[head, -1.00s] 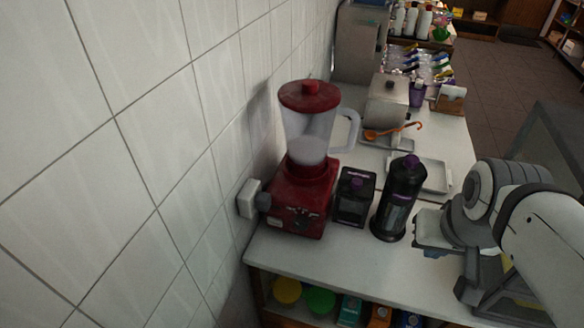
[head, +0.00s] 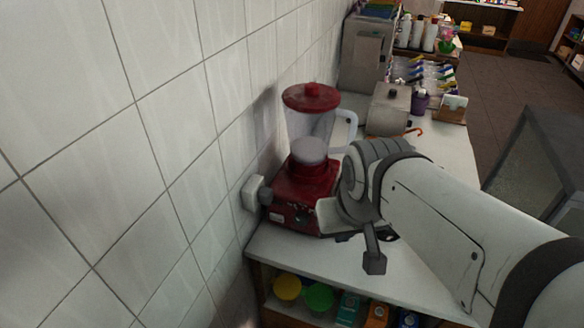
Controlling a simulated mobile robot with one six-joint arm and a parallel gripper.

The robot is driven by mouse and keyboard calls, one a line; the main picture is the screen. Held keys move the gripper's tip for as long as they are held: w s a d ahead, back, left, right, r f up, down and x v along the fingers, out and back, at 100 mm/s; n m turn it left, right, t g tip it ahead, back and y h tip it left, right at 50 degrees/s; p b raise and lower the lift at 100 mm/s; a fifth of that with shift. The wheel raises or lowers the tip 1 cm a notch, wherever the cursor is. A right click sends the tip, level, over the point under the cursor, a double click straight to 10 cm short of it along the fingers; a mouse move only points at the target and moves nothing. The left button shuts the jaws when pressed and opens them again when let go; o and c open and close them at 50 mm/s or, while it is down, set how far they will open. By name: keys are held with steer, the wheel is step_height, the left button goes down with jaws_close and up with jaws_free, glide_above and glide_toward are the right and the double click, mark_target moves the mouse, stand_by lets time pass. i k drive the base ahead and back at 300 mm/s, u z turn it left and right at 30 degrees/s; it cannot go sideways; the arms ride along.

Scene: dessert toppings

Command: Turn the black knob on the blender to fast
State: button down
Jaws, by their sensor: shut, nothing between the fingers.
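The red blender (head: 297,190) stands upright on the white counter against the tiled wall, with a red lid and a clear jug. Its black knob (head: 302,219) is on the front of the red base, small and dark. I cannot read its setting. My gripper (head: 334,220) is at the right front of the blender base and overlaps it in the picture. It is shut and empty. Its fingertips are largely hidden by my wrist, so I cannot tell whether they touch the base.
A white wall box (head: 254,193) sits left of the blender. A metal dispenser (head: 388,108) stands farther back. Colored tubs (head: 318,297) sit on the shelf below.

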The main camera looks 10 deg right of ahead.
mark_target(301, 218)
steer(key=u, duration=0.3)
steer(key=k, duration=1)
steer(key=u, duration=0.45)
